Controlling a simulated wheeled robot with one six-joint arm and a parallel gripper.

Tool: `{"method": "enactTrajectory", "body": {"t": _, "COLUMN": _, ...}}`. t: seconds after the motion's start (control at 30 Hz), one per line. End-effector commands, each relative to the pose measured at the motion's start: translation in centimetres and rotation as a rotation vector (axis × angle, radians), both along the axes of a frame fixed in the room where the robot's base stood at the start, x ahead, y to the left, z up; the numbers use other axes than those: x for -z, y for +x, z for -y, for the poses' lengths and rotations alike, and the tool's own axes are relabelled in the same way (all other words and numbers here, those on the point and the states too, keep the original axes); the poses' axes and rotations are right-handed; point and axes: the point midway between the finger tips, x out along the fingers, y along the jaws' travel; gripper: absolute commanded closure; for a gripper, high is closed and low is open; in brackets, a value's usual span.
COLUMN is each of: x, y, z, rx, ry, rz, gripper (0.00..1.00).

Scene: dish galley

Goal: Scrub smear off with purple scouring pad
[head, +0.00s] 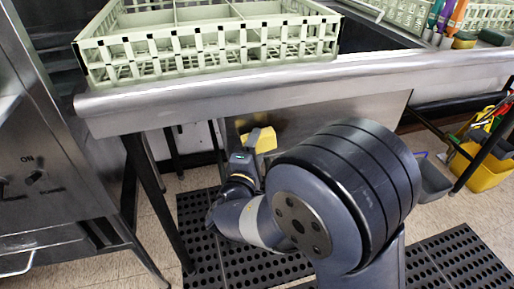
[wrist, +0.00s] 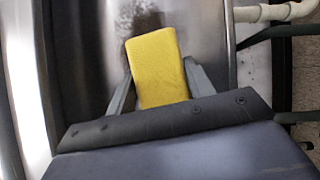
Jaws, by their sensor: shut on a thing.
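My gripper (head: 252,143) is shut on a yellow pad (head: 264,139), low in front of the steel panel under the counter. No purple scouring pad can be made out in either view. In the wrist view the yellow pad (wrist: 158,68) sits upright between the two grey fingers of my gripper (wrist: 160,80). A dark, speckled smear (wrist: 137,18) shows on the steel panel (wrist: 83,60) just beyond the pad's far end. The pad may hide part of it. I cannot tell whether the pad touches the panel (head: 335,113).
A pale green dish rack (head: 210,48) stands on the steel counter (head: 290,82) above. Bottles (head: 457,16) and a green pad (head: 492,37) are at the back right. A yellow bucket (head: 487,172) stands right. Black mats (head: 462,258) cover the floor. White pipe (wrist: 270,13) runs beside the panel.

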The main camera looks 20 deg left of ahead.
Motion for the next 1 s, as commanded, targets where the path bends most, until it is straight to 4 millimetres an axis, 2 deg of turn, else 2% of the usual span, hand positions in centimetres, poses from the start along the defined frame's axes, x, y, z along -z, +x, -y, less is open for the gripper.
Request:
{"method": "enactTrajectory", "body": {"t": 0.73, "x": 0.0, "y": 1.3, "z": -0.8, "rx": 0.000, "ry": 0.000, "rz": 0.000, "gripper": 0.68}}
{"method": "enactTrajectory", "body": {"t": 1.0, "x": 0.2, "y": 1.8, "z": 0.2, "rx": 0.002, "ry": 0.001, "rz": 0.000, "gripper": 0.68}}
